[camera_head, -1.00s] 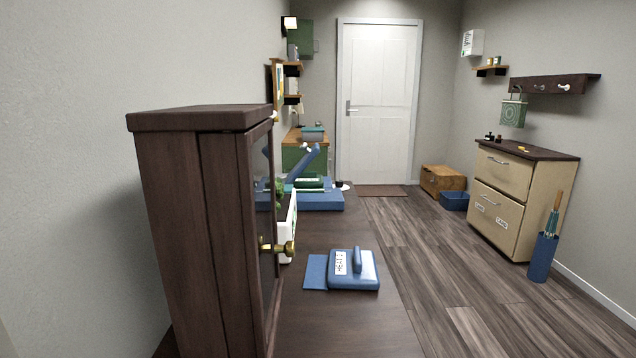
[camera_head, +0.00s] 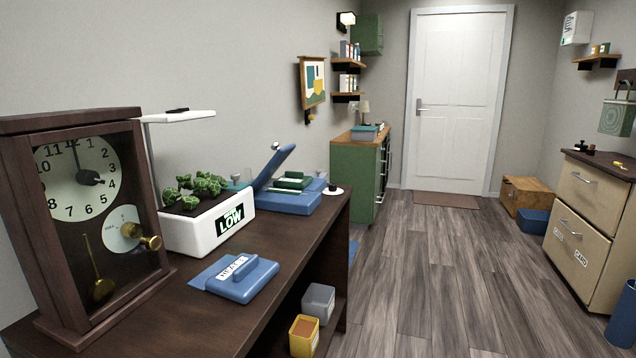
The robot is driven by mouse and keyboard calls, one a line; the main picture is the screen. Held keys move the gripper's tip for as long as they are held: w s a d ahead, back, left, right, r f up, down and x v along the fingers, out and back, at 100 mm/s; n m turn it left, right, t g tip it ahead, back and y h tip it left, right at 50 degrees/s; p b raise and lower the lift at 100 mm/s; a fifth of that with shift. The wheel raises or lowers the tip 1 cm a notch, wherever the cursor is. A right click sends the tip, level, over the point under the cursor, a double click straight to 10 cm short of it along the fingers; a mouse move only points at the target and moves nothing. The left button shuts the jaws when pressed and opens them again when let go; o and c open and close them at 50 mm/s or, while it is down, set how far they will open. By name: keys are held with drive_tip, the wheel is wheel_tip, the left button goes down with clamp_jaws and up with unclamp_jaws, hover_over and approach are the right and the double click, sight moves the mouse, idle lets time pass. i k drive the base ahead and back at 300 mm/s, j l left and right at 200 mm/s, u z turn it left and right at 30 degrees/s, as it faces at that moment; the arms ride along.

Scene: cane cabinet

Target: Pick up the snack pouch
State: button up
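I cannot make out a snack pouch in the head camera view. My gripper is not in view. On the dark wooden table (camera_head: 285,243) nearest me lie a blue flat device with a handle and a white label (camera_head: 242,277) and a blue case with a raised lid (camera_head: 290,200). A green item (camera_head: 293,181) rests on the blue case. On the shelf under the table stand a yellow container (camera_head: 303,335) and a grey container (camera_head: 318,302); their contents are too small to tell.
A clock cabinet (camera_head: 75,125) and a white planter marked LOW (camera_head: 205,226) stand on the table. A green cabinet (camera_head: 355,182) stands farther back. A drawer chest (camera_head: 582,225) is at right.

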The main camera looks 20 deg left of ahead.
sight(292, 182)
drive_tip(key=i+l, duration=0.35)
drive_tip(key=i+l+u, duration=0.1)
drive_tip(key=i+l, duration=0.2)
drive_tip(key=l, duration=0.2)
drive_tip(key=i+l+u, duration=0.1)
drive_tip(key=i+l, duration=0.35)
drive_tip(key=i, duration=0.45)
drive_tip(key=i+l+u, duration=0.1)
drive_tip(key=i, duration=0.45)
drive_tip(key=i+l+u, duration=0.1)
drive_tip(key=i, duration=0.45)
drive_tip(key=i+j, duration=0.4)
drive_tip(key=i, duration=0.15)
